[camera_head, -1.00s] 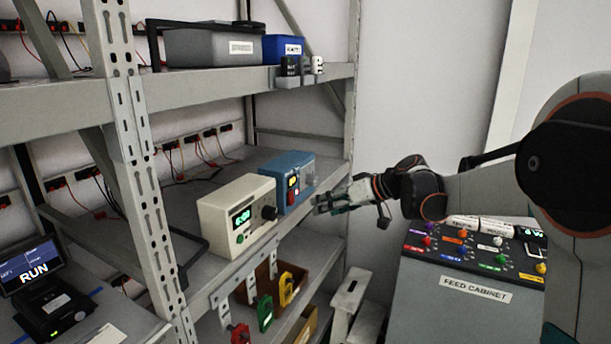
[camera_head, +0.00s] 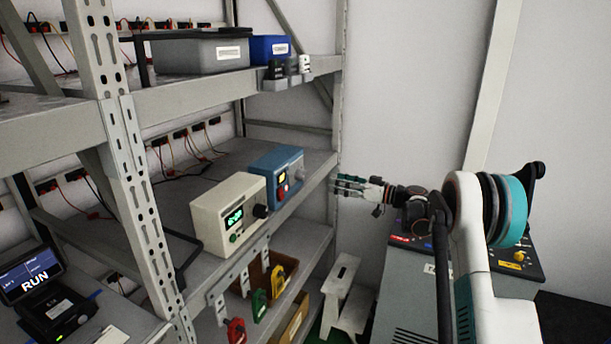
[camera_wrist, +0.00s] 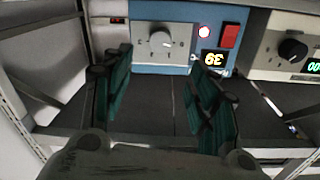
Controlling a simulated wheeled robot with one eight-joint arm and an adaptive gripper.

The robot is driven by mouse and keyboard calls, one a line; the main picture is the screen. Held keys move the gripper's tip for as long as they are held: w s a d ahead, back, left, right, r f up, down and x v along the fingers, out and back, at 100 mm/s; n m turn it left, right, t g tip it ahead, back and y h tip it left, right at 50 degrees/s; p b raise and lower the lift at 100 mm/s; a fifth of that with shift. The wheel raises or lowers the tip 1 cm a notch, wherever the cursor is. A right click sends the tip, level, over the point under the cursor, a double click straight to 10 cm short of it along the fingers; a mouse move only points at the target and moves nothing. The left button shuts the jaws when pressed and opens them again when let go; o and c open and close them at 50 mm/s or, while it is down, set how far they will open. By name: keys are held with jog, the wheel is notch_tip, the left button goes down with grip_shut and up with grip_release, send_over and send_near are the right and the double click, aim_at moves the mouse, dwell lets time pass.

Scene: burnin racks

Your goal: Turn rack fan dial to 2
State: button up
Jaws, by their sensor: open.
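A blue unit (camera_head: 272,170) stands on the middle rack shelf, with a display, a red button and a grey knob (camera_head: 299,171) on its front. In the wrist view this knob (camera_wrist: 160,42) sits on a pale plate with small marks, its light pointer towards the right of the picture. The marks are too small to read. My gripper (camera_head: 340,186) is right of the blue unit, apart from it. In the wrist view the two green fingers of my gripper (camera_wrist: 160,68) are spread and empty, with the knob beyond and between them.
A cream unit (camera_head: 222,216) with a green display and a black knob (camera_head: 260,211) stands beside the blue unit. A rack post (camera_head: 338,100) stands near my gripper. Coloured tags hang below the shelf. A feed cabinet (camera_head: 400,290) is partly behind my arm.

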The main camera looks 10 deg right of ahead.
aim_at(305, 175)
jog(key=b+x, duration=0.1)
jog(key=x, duration=1.2)
jog(key=shift+w+b, duration=0.1)
jog(key=shift+b, duration=0.25)
jog(key=c, duration=1.1)
